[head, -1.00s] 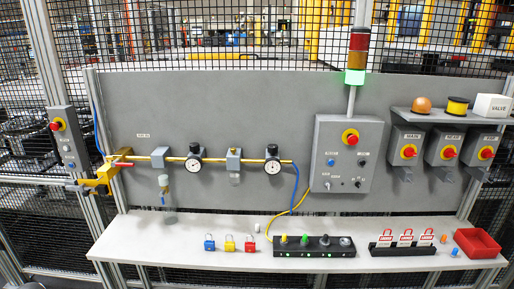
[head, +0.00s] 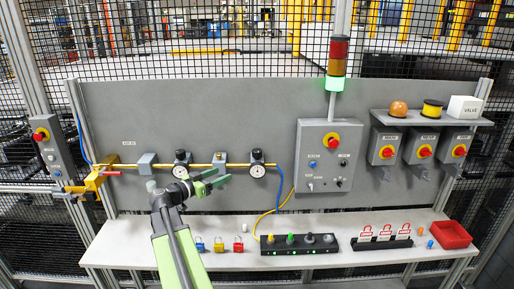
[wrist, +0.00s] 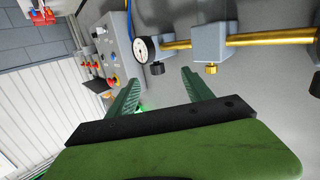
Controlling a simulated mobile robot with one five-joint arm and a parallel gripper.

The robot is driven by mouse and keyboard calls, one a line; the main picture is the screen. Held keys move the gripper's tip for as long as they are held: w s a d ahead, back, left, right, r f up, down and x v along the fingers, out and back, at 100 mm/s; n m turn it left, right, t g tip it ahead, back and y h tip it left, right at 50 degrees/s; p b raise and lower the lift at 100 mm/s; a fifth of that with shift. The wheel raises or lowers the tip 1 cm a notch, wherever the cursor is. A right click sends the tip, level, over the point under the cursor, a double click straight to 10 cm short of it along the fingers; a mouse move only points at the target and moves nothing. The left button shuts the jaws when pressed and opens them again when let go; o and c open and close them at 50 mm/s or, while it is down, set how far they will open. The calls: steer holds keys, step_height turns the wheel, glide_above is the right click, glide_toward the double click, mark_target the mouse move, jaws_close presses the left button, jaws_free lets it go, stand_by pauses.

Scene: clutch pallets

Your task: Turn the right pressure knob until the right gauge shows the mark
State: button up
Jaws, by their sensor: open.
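The right gauge (head: 257,171) has a white dial with a dark needle and hangs on the brass pipe. Its black right pressure knob (head: 257,155) sits just above the dial. In the wrist view the picture is turned over: the dial (wrist: 142,49) shows at the upper left, with the black knob (wrist: 157,69) below it. My gripper (head: 219,180) is open and empty, left of the right gauge in the head view. In the wrist view my fingertips (wrist: 159,80) lie apart, with the knob between and beyond them. The dial's mark is too small to read.
The left gauge (head: 180,171) with its own knob is partly near my wrist. A grey block (head: 219,157) sits on the pipe between the gauges. A control box (head: 327,160) stands to the right, and a blue hose (head: 281,188) hangs between. Padlocks and a black block line the shelf (head: 300,260).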

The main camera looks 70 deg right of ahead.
mark_target(257, 153)
steer(key=shift+m+g+h, duration=0.4)
steer(key=shift+m+g, duration=0.1)
steer(key=x, duration=0.6)
steer(key=r+x, duration=0.1)
steer(key=x, duration=0.6)
steer(key=r+x, duration=0.1)
steer(key=x, duration=0.5)
steer(key=shift+s+d, duration=0.15)
steer(key=shift+s, duration=0.35)
steer(key=shift+r, duration=0.1)
jaws_close()
